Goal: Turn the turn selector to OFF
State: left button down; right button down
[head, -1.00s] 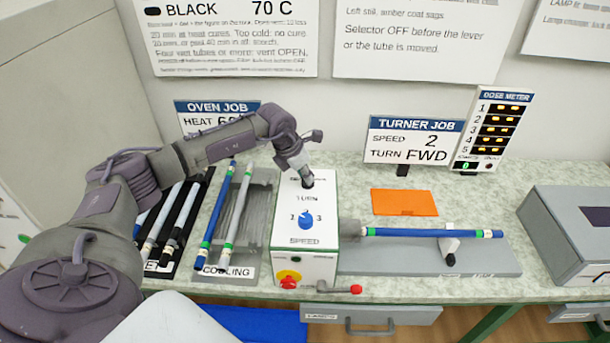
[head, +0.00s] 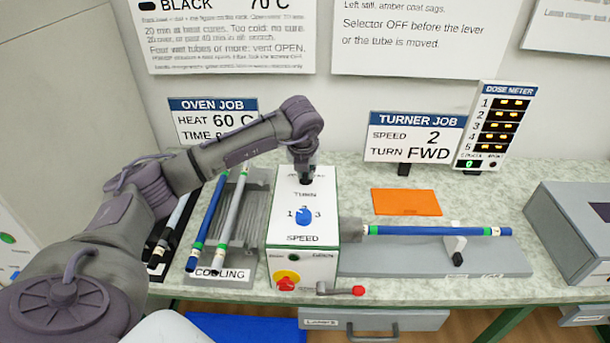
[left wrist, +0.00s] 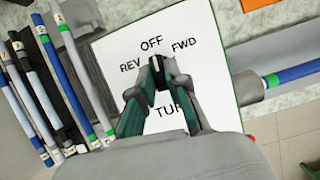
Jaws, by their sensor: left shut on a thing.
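The turner box (head: 285,235) stands on the bench with a white top. My left gripper (head: 304,181) points down at the back part of that top and is shut on the turn selector. In the left wrist view its fingertips (left wrist: 158,78) close around the small dark selector (left wrist: 157,64), below the word OFF, with REV to the left and FWD to the right. The fingers hide most of the selector, so I cannot tell exactly where it points. The blue speed knob (head: 304,216) sits nearer the front of the top. My right gripper is not in view.
A blue tube (head: 425,232) extends right from the box over a support. A lever with a red knob (head: 358,291) and a red button (head: 287,281) are at the box front. Tubes lie on the cooling rack (head: 258,210) at left. An orange sheet (head: 405,202) lies behind.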

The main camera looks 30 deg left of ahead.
pick_arm(q)
jog(key=shift+n, duration=0.5)
jog(key=c, duration=1.2)
grip_release()
jog(key=shift+o, duration=0.2)
jog(key=v, duration=1.2)
jog(key=shift+d, duration=0.25)
jog(key=shift+w+f, duration=0.1)
